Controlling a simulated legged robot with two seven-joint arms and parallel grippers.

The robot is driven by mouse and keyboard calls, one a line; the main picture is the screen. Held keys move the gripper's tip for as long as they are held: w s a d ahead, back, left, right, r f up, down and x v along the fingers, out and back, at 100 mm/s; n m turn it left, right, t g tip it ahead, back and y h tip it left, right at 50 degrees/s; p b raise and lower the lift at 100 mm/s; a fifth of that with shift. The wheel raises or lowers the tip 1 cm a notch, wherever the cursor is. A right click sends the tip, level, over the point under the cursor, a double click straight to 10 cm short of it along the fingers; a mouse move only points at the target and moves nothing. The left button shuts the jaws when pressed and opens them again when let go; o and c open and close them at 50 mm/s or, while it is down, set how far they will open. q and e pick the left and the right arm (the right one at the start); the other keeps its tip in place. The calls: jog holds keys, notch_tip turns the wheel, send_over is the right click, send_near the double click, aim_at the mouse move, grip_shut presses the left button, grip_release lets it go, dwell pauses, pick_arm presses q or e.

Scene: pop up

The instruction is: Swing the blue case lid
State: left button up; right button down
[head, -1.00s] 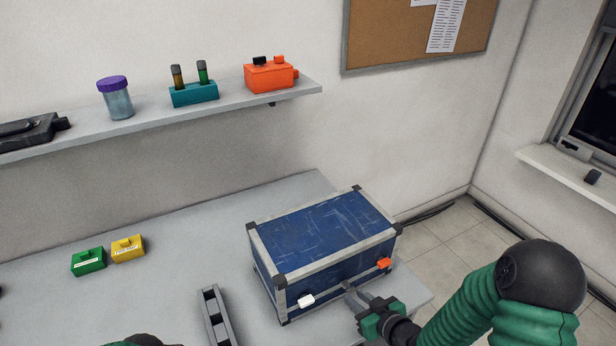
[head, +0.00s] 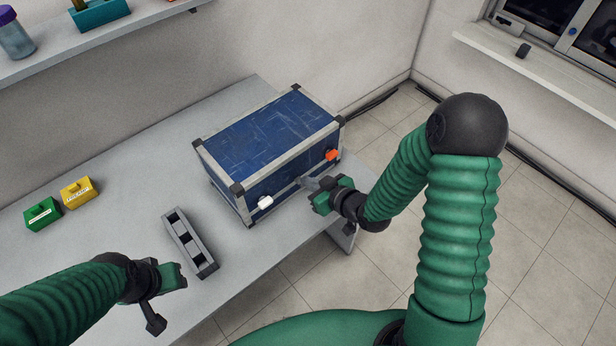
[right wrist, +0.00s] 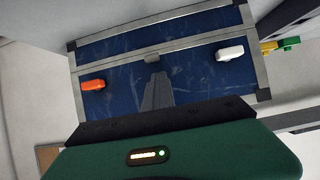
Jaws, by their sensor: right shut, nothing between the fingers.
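The blue case (head: 265,140) with grey edges and dark corners stands on the table, its lid down. On its front are a white latch (head: 265,202) and an orange latch (head: 331,155). Both also show in the right wrist view, orange (right wrist: 93,85) at left and white (right wrist: 230,51) at right. My right gripper (head: 306,183) is shut and empty, its fingertips at the case front between the latches, close to the grey lid seam (right wrist: 195,45). Contact cannot be told. My left gripper (head: 180,277) is over the table's front left; its finger gap is unclear.
A grey slotted holder (head: 190,243) lies left of the case. A green block (head: 42,214) and a yellow block (head: 79,192) sit farther left. A wall shelf (head: 100,42) hangs behind. The table (head: 130,180) is clear between blocks and case.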

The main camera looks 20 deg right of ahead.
jog(key=r, duration=0.1)
jog(key=r+p, duration=0.2)
jog(key=shift+w+a+r, duration=0.25)
jog(key=shift+w+a, duration=0.1)
jog(key=shift+w, duration=0.05)
jog(key=c, duration=2.1)
grip_release()
jog(key=shift+d, duration=0.1)
jog(key=shift+c, duration=0.2)
jog(key=o, duration=0.5)
jog(key=shift+c, duration=0.2)
